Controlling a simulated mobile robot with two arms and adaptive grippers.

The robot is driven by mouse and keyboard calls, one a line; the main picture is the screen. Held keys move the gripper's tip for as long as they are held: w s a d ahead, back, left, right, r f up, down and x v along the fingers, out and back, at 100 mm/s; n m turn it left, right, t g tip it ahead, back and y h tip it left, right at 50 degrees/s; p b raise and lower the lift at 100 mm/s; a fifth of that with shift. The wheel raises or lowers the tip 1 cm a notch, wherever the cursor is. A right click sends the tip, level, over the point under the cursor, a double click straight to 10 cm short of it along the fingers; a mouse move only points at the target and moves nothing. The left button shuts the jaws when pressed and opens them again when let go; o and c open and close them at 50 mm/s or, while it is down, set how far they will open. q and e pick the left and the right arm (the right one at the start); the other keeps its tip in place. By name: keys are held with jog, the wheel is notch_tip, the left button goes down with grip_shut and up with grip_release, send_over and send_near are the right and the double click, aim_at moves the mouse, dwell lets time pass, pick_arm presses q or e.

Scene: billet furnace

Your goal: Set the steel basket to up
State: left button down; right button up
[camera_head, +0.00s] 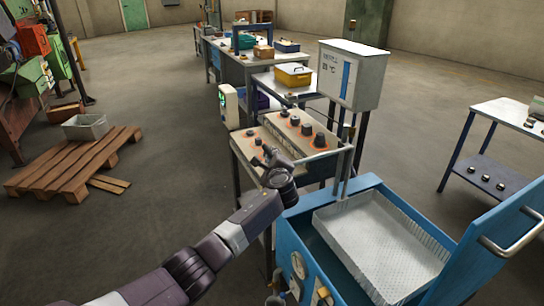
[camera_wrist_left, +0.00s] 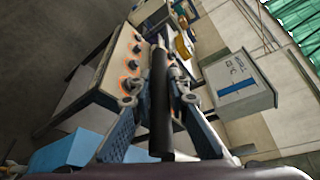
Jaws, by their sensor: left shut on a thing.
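The steel basket (camera_head: 380,248) is a pale mesh tray inside the blue tank (camera_head: 298,229) at the lower right of the head view. It sits high, with its rim near the tank's top edge, and looks level. A grey rod (camera_head: 322,156) runs from a post at the tank's back corner toward my left gripper (camera_head: 281,165). In the left wrist view, my left gripper (camera_wrist_left: 160,98) is shut on a black bar-shaped handle (camera_wrist_left: 160,85) between its fingers. Where the handle joins the rod is hidden. My right gripper is not in view.
A bench with dark knob-like parts (camera_head: 305,132) stands just behind the gripper. A white control box (camera_head: 350,75) stands beyond it. The tank's blue lid (camera_head: 500,240) is raised at the right. A wooden pallet (camera_head: 75,163) lies at the left; the floor between is clear.

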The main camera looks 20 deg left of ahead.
pick_arm(q)
jog(key=c, duration=2.2)
grip_release()
jog(key=shift+w+r, duration=0.1)
jog(key=shift+r, duration=0.35)
jog(key=o, duration=0.3)
jog(key=shift+o, duration=0.3)
jog(key=shift+f, duration=0.2)
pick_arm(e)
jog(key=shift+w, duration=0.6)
pick_arm(q)
jog(key=shift+s+d, duration=0.25)
jog(key=shift+s, duration=0.25)
jog(key=v, duration=1.1)
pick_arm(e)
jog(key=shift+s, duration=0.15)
